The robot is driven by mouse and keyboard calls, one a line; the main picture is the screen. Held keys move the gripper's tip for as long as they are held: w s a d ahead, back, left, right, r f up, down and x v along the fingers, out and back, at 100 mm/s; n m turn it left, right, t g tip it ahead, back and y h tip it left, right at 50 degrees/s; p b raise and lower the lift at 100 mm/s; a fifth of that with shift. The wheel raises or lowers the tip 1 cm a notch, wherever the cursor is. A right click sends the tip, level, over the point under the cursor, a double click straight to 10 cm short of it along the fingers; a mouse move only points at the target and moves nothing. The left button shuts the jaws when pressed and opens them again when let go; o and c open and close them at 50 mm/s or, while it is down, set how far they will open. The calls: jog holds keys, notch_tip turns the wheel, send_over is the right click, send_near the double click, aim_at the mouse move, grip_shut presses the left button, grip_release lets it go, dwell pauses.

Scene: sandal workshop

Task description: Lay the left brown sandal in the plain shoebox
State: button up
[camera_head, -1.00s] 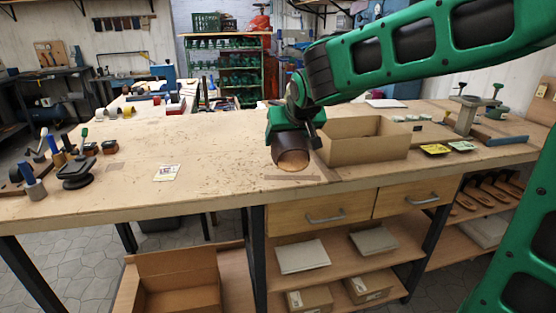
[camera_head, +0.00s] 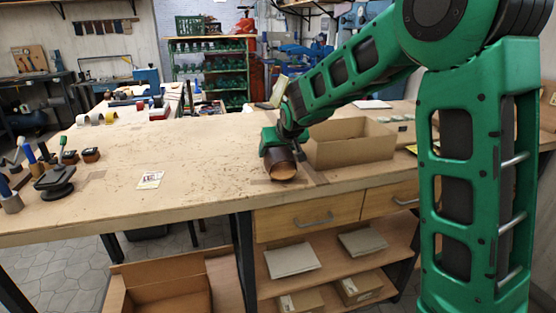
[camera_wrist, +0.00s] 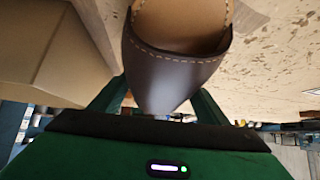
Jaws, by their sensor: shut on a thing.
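The brown sandal (camera_head: 281,166) hangs from my gripper (camera_head: 279,150), low over the workbench near its front edge. I cannot tell whether it touches the bench top. In the wrist view, the dark brown upper with pale stitching (camera_wrist: 175,75) sits between the fingers of my gripper (camera_wrist: 155,102), which is shut on it. The rest of the sandal is partly hidden. The open, plain cardboard shoebox (camera_head: 349,154) stands on the bench just right of the sandal, apart from it in the head view. A box wall (camera_wrist: 50,65) fills the wrist view's left side.
The bench top (camera_head: 190,150) left of my gripper is mostly clear, with a small card (camera_head: 150,180) on it. Tools and a black stand (camera_head: 55,181) are at the far left. Another open carton (camera_head: 160,285) stands low below the bench.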

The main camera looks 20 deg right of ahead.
aim_at(281, 150)
notch_tip(281, 150, down, 3)
jog(key=shift+r, duration=0.1)
jog(key=o, duration=1.4)
jog(key=shift+r, duration=0.1)
jog(key=v, duration=1.2)
